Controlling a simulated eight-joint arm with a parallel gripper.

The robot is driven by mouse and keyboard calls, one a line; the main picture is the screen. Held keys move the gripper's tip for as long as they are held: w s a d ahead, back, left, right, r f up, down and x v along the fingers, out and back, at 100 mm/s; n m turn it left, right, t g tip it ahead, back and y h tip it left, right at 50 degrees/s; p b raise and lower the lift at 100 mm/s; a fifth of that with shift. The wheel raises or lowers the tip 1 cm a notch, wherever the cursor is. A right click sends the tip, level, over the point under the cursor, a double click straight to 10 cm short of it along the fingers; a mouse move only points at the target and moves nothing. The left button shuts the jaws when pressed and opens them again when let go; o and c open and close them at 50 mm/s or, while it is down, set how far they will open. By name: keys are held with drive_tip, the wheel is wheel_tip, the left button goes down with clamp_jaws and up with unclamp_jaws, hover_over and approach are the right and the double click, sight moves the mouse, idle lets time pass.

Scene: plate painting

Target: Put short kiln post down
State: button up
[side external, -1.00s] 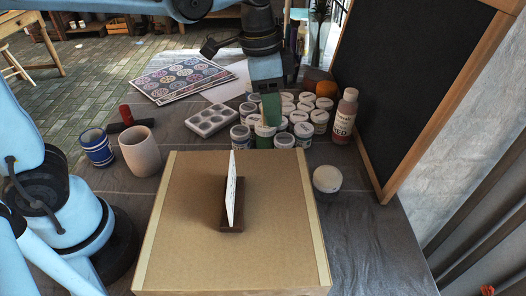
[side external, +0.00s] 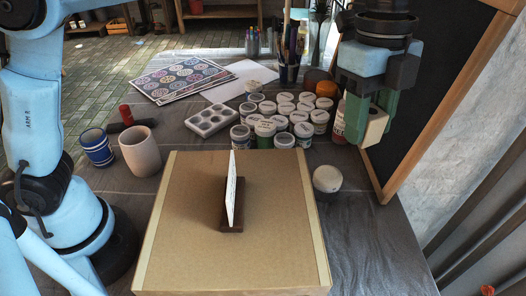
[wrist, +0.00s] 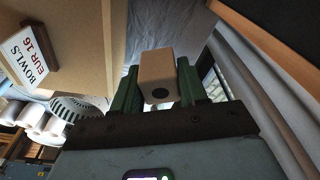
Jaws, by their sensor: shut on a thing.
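My gripper (side external: 366,134) is at the upper right in the side external view, raised above the right side of the table. Its green fingers are shut on the short kiln post (side external: 375,127), a beige block with a dark round hole in its end. In the wrist view the short kiln post (wrist: 157,75) sits between the two green fingers. The post is in the air, in front of the black board, and its far side is hidden by the fingers.
A cardboard box (side external: 180,255) bears a sign in a dark wooden holder (side external: 232,212). A white-lidded jar (side external: 327,179) stands right of the box. Several paint jars (side external: 285,123) crowd behind it. The black board (side external: 425,80) stands at the right. Dark cloth right of the box's front is clear.

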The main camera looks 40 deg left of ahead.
drive_tip(key=s+d+m, duration=0.2)
drive_tip(key=d+m, duration=0.3)
drive_tip(key=d, duration=0.2)
hover_over(358, 252)
drive_tip(key=shift+g, duration=0.3)
wheel_tip(358, 252, down, 17)
drive_tip(key=shift+w+a+f, duration=0.15)
drive_tip(key=shift+f, duration=2.25)
drive_tip(key=o, duration=1.1)
drive_tip(key=shift+f, duration=0.15)
